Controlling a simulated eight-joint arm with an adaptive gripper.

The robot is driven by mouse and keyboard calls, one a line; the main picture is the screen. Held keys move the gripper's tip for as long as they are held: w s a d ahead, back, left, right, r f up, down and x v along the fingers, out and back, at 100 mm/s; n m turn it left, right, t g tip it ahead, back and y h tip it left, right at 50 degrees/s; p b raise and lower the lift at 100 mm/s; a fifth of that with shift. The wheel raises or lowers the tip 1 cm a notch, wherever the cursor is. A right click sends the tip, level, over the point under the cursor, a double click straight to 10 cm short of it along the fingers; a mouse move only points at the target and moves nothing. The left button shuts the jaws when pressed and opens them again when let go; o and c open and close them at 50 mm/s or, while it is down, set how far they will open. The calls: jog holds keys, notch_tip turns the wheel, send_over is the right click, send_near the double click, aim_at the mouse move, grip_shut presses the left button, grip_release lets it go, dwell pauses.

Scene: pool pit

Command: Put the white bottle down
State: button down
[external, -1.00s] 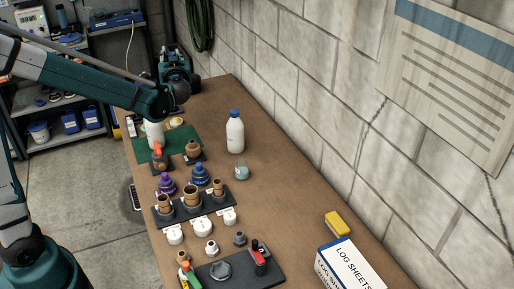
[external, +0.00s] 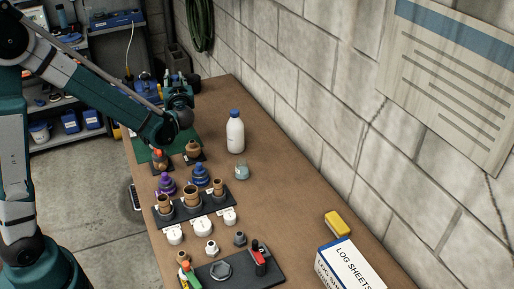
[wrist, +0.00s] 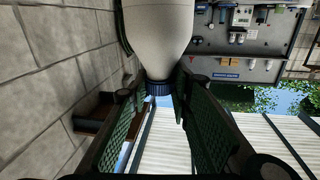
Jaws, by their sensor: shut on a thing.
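In the wrist view a white bottle (wrist: 157,30) with a ribbed blue cap (wrist: 158,88) is close to the camera, cap toward the bottom of the picture. My gripper (wrist: 160,100) is shut on it, with green-padded fingers on both sides of the cap end. In the external view my gripper (external: 178,94) is over the far end of the bench. The held bottle cannot be made out there. Another white bottle (external: 236,135) with a blue cap stands upright on the bench to the right, apart from the gripper.
A green mat (external: 144,156) lies partly under my arm. Brown, purple and blue fittings (external: 201,176), a small glass jar (external: 242,172) and a dark rack (external: 222,202) stand nearer. A block wall borders the right. Bare bench (external: 285,200) lies right of the fittings.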

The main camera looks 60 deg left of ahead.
jog(key=shift+f, duration=0.25)
notch_tip(320, 180, down, 6)
jog(key=b, duration=0.1)
jog(key=shift+b, duration=0.3)
dwell(0.4)
jog(key=shift+f+b, duration=0.55)
jog(key=shift+f, duration=1.45)
jog(key=c, duration=2.1)
grip_release()
